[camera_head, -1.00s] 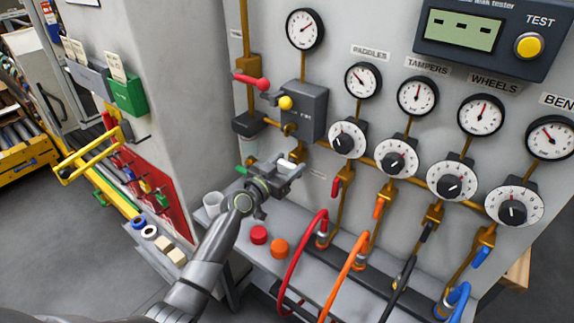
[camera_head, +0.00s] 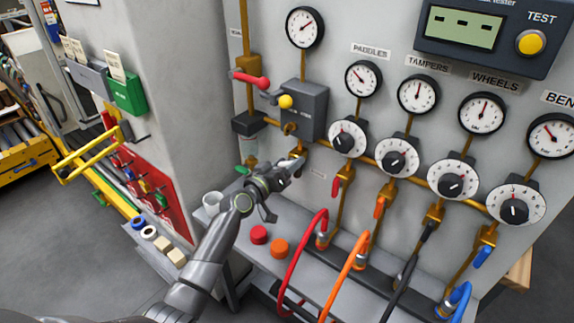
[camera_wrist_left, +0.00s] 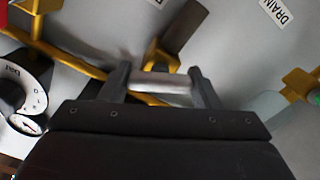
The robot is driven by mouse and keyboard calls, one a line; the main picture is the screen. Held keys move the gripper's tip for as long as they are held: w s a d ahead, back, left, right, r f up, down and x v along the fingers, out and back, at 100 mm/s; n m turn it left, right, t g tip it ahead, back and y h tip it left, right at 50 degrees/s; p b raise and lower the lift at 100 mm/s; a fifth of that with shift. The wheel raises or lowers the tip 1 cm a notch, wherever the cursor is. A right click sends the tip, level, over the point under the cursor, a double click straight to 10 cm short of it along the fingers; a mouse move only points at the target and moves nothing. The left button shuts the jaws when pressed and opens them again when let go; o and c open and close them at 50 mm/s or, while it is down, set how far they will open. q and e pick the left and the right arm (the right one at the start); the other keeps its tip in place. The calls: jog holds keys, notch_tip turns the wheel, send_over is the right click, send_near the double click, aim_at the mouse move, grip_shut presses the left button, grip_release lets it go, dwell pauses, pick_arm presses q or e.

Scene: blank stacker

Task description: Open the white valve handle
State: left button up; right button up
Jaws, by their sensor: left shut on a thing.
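The white valve handle (camera_wrist_left: 162,84) is a short pale bar, seen in the left wrist view between my two dark fingers. My left gripper (camera_head: 290,168) is shut on it, with one finger at each end of the bar; it also shows in the left wrist view (camera_wrist_left: 162,88). In the head view the gripper stands at the brass valve (camera_head: 298,154) below the grey box, and it mostly hides the handle. A brass fitting (camera_wrist_left: 155,50) shows just behind the handle in the left wrist view. My right gripper is not in view.
A grey box with a yellow knob (camera_head: 304,108) is above the gripper. A red-handled valve (camera_head: 252,80) is at upper left. Dials (camera_head: 347,138) and coloured hoses (camera_head: 300,262) are to the right.

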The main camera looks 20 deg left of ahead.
pick_arm(q)
jog(key=n, duration=0.5)
jog(key=shift+n+p, duration=0.3)
jog(key=n, duration=0.3)
jog(key=shift+n+p, duration=0.3)
jog(key=shift+p, duration=0.05)
jog(key=shift+n+p, duration=0.3)
jog(key=shift+n, duration=1.2)
jog(key=shift+f, duration=0.1)
jog(key=o, duration=1)
jog(key=b+v, duration=0.1)
jog(key=v, duration=1.6)
jog(key=shift+s+a, duration=0.1)
jog(key=shift+s, duration=0.1)
